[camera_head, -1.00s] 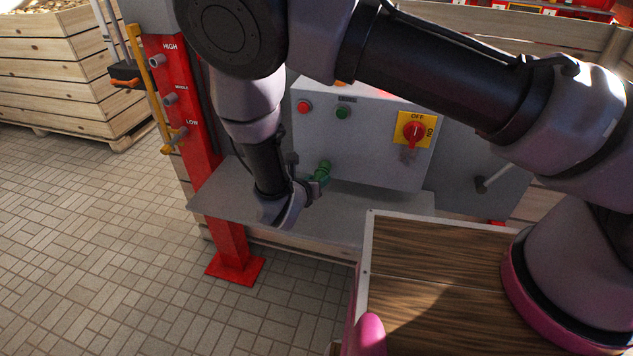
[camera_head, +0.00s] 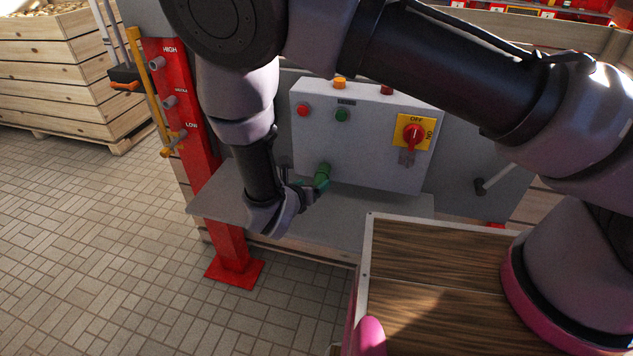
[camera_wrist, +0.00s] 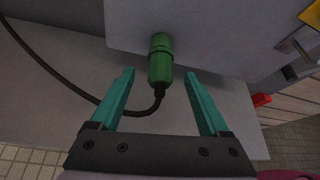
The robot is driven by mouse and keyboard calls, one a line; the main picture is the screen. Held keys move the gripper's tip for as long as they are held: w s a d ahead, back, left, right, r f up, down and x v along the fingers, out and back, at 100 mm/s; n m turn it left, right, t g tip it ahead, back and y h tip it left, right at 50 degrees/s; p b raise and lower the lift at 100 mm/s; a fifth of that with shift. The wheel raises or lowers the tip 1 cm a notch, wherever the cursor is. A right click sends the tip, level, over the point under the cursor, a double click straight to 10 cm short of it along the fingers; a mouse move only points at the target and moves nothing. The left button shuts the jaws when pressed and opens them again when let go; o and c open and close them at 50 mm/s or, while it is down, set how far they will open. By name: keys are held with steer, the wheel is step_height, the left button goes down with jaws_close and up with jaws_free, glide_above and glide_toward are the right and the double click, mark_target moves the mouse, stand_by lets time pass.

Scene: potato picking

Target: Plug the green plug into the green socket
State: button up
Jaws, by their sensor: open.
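In the head view my gripper (camera_head: 312,192) is just below and left of the plug.
The grey control box (camera_head: 365,165) carries coloured buttons and a red OFF/ON switch (camera_head: 413,133). A grey shelf (camera_head: 345,215) lies below it. A red post (camera_head: 185,110) with a yellow handle stands at the left. Tiled floor is free at the front left.

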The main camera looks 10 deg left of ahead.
steer(key=v, duration=0.6)
steer(key=shift+s+r, duration=0.2)
steer(key=shift+s, duration=0.1)
